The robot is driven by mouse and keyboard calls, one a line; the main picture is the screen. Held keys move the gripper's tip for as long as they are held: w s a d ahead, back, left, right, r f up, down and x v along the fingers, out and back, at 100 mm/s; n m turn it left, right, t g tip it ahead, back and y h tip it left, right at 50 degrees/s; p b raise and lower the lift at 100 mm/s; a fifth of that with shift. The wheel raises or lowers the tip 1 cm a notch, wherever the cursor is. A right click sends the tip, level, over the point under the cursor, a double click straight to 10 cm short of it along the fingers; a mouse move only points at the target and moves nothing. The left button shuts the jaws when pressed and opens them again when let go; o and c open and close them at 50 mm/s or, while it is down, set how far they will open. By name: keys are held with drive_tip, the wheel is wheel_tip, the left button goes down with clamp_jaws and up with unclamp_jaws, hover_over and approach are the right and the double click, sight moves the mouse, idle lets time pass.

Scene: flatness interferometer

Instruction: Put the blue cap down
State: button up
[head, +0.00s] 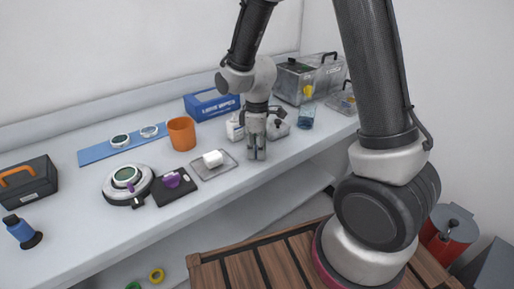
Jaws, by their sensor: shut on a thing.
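I cannot tell whether the fingertips touch the bench top. No loose blue cap shows elsewhere on the bench.
The white bench (75,215) has free room in front. A blue box (211,103) and clear case (300,82) stand behind.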

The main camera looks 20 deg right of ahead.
drive_tip(key=o, duration=0.7)
drive_tip(key=shift+c, duration=0.2)
wheel_tip(320, 180, up, 12)
drive_tip(key=s+d+r+m+t, duration=0.2)
drive_tip(key=s+d+r+m, duration=0.4)
drive_tip(key=s, duration=0.3)
drive_tip(key=s+d+r+m+t, duration=0.2)
drive_tip(key=s+d+r+m, duration=0.3)
drive_tip(key=s+d, duration=0.4)
drive_tip(key=shift+s+r+m, duration=0.35)
drive_tip(key=shift+s+m, duration=0.15)
drive_tip(key=shift+m, duration=0.3)
